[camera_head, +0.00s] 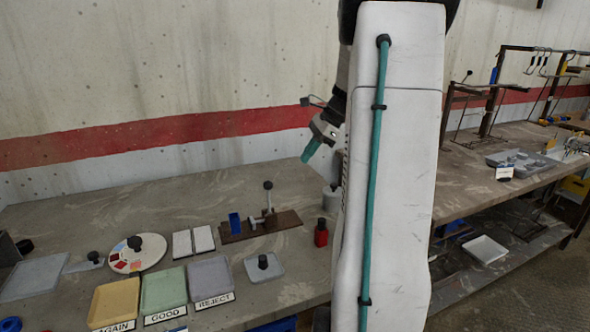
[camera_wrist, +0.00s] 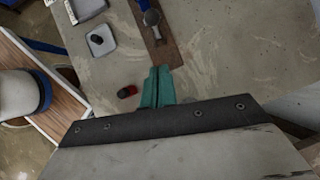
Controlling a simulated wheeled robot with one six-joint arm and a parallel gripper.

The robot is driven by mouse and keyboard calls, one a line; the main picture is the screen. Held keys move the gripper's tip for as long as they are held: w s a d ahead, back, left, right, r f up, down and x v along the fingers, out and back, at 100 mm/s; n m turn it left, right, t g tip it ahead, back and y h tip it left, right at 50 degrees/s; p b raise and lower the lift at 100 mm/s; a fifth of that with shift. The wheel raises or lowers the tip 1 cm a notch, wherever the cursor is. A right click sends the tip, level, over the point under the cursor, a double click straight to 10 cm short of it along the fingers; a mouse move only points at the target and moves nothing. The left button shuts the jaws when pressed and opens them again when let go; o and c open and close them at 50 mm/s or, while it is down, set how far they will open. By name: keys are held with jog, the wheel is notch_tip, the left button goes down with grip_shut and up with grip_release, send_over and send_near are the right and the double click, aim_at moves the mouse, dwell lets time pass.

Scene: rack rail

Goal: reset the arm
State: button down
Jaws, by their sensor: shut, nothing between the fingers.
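My gripper (camera_head: 309,153) has teal fingers and hangs in the air above the workbench (camera_head: 110,196), left of my white arm link in the head view. In the wrist view the two teal fingers of my gripper (camera_wrist: 160,72) lie together with nothing between them. Below it on the bench are a small red bottle with a black cap (camera_head: 321,234) and a brown board (camera_head: 285,222) with a clamp-like fixture and a blue block (camera_head: 235,223). The red bottle also shows in the wrist view (camera_wrist: 126,92), left of the fingers. My arm hides part of the bench.
Yellow (camera_head: 114,301), green (camera_head: 163,288) and grey (camera_head: 210,278) trays stand at the front with labels AGAIN, GOOD and REJECT. A round palette (camera_head: 150,247) and a small tray with a black knob (camera_head: 277,266) are nearby. A rack (camera_head: 497,95) stands at right.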

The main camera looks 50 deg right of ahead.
jog(key=shift+v, duration=1.6)
